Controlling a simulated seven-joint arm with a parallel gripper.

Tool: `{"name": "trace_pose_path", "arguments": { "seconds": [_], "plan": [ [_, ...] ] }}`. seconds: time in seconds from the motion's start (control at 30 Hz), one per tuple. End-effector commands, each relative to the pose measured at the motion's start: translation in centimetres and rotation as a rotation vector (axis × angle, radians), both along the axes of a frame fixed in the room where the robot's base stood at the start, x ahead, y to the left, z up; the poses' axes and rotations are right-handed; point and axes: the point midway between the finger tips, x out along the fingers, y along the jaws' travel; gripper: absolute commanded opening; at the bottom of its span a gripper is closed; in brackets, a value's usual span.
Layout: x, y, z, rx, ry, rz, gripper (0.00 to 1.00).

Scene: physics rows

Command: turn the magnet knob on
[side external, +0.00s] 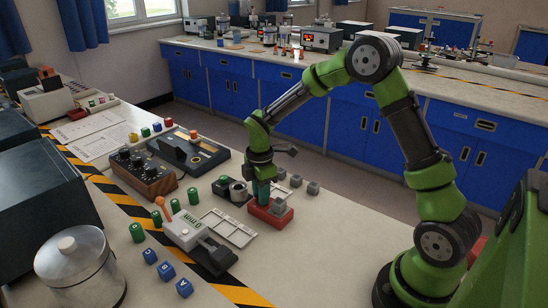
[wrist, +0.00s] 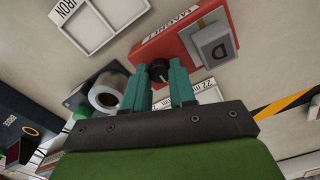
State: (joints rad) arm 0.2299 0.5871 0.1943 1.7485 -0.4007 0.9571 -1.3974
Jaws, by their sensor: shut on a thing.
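The magnet unit is a red box (side external: 262,215) on the bench, below my gripper in the side view. In the wrist view the red box (wrist: 150,49) carries a white label, partly readable as MAGNET. Its small black knob (wrist: 159,70) has a light pointer mark and sits between my teal fingertips. My gripper (side external: 262,192) points down at the box; in the wrist view the gripper (wrist: 166,75) is shut on the knob, one finger on each side. The knob is hidden by the fingers in the side view. A grey block marked D (wrist: 218,47) sits on the box beside the knob.
A metal coil (wrist: 108,93) on a dark base stands close to my gripper's left. A white divided tray (side external: 229,228) labelled IRON lies nearby. Several grey blocks (side external: 296,181) stand behind the box. A wooden knob panel (side external: 147,172) and green weights are farther left.

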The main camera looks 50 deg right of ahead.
Motion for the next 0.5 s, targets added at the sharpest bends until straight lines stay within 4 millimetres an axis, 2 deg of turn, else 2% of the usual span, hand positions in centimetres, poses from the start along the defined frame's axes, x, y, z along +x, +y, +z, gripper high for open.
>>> {"name": "trace_pose_path", "arguments": {
  "seconds": [0.27, 0.5],
  "plan": [
    [0.01, 0.05, 0.09, 0.001, 0.000, -0.072, 0.00],
    [0.01, 0.06, 0.12, 0.000, 0.000, -0.242, 0.00]
  ]
}}
